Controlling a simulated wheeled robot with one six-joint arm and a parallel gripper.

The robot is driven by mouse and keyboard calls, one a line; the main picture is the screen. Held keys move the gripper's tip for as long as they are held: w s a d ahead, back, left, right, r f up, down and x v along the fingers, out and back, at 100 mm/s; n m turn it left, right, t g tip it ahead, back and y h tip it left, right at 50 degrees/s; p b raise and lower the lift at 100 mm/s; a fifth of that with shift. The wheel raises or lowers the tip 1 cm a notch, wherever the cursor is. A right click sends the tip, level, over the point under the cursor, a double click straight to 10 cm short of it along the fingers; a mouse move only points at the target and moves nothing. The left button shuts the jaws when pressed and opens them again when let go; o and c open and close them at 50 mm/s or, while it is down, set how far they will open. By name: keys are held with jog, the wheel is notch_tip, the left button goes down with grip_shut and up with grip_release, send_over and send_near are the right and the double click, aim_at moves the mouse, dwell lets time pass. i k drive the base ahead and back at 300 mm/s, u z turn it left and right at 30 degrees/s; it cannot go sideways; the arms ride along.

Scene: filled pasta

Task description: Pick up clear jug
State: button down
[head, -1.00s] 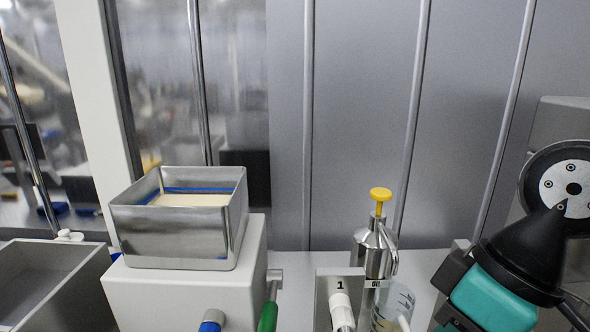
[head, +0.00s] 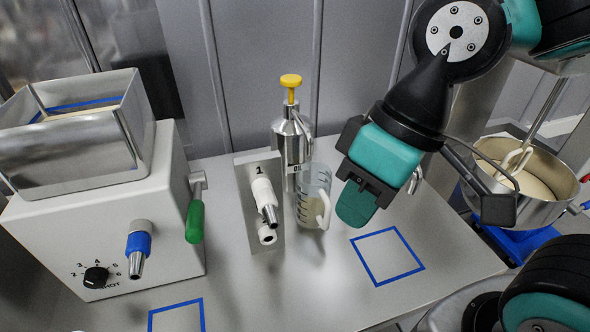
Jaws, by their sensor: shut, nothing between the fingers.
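The clear jug (head: 311,191) stands upright on the steel table, with dark measuring marks on its side and a pale handle at its lower right. It is just right of the white nozzle post and in front of the steel oil dispenser (head: 291,137) with a yellow pump knob. My gripper (head: 357,203), teal and black, hangs just right of the jug, apart from it in the picture. Its teal fingers are together with nothing between them. How far it is from the jug in depth I cannot tell.
A white machine (head: 110,215) with a steel hopper, dial and green-handled lever stands at left. A nozzle post (head: 258,190) is close to the jug's left. A blue taped square (head: 387,256) on bare table is at right. A steel mixing bowl (head: 530,210) stands at far right.

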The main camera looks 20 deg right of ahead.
aim_at(313, 179)
jog(key=z, duration=0.85)
jog(key=k, duration=0.9)
jog(key=u, duration=1.3)
jog(key=i, duration=1)
